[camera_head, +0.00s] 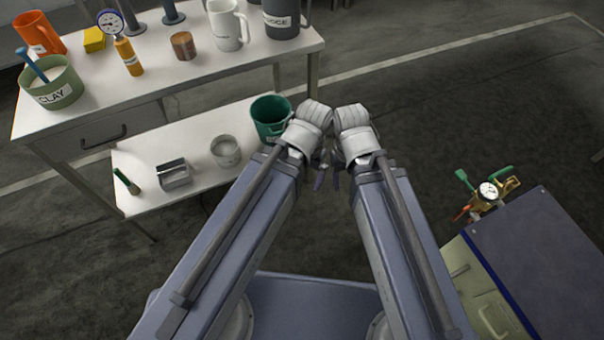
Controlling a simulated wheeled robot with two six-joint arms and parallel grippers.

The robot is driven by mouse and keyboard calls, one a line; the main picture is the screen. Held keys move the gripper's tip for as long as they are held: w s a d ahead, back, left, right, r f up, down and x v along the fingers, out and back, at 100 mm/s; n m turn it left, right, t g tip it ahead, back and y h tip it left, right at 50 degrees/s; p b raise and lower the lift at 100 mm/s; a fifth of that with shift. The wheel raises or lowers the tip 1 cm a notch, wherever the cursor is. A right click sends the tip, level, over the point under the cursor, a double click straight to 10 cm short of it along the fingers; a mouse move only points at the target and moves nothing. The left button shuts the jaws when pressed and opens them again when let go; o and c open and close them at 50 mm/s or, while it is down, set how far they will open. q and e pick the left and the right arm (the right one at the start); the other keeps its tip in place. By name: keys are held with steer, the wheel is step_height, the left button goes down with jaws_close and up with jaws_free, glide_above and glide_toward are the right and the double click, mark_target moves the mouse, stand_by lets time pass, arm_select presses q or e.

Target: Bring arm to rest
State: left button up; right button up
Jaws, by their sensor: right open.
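My two arms reach forward from the bottom of the head view, and their wrists are close side by side near the middle. My right gripper (328,182) hangs below the wrists, small and partly hidden, with its dark fingers apart. It holds nothing that I can see. My left gripper is mostly hidden behind its own arm and wrist, so its jaws cannot be made out. Dark floor lies below the grippers.
A dark-topped cabinet (545,250) with a gauge fitting (487,192) stands at right.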

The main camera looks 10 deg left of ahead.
steer(key=shift+r, duration=0.1)
step_height(320, 180, up, 16)
steer(key=p, duration=1.6)
steer(key=shift+r+p, duration=0.25)
steer(key=shift+p, duration=0.1)
